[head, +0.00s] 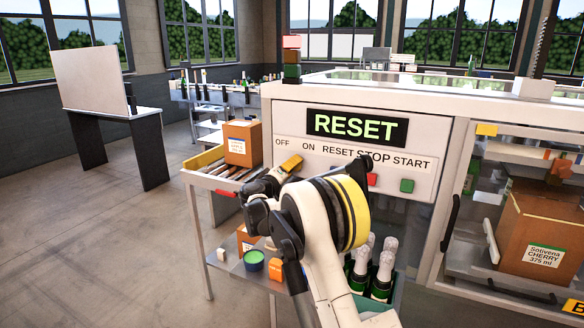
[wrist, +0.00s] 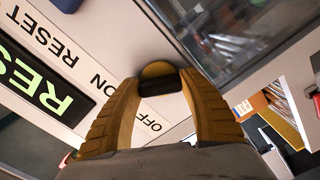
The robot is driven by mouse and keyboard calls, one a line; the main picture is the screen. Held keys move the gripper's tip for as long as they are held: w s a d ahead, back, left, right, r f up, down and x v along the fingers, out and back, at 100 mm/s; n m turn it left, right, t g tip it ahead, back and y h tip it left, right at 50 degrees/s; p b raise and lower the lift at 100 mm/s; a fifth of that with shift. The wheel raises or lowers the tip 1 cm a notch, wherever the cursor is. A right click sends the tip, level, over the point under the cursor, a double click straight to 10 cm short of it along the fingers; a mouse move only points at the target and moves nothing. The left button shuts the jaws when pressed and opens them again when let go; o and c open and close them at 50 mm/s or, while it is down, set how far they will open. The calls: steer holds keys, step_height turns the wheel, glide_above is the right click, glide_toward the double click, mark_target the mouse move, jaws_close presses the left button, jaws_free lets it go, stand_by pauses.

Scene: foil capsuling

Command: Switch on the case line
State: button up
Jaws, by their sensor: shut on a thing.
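The case line's control panel (head: 438,150) is light-coloured and carries the labels OFF, ON, RESET, STOP and START. Its display (head: 356,127) reads RESET in green on black; part of it also shows in the wrist view (wrist: 40,85). My gripper (head: 287,166) is at the panel's left side, by the OFF and ON labels. In the wrist view its two yellow fingers are closed around a dark switch knob (wrist: 161,84) on a yellow round base. My gripper hides the knob in the head view, and I cannot tell its setting. A red button (head: 372,180) and a green button (head: 407,186) are further right.
A cardboard box (head: 242,143) stands on a roller conveyor at the left. Foil-topped bottles (head: 384,268) stand in a green crate below the panel. A larger box (head: 540,230) is inside the machine at the right. The floor at the left is clear.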

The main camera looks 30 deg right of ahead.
steer(key=shift+m, duration=0.7)
steer(key=o, duration=1.2)
steer(key=v, duration=1.2)
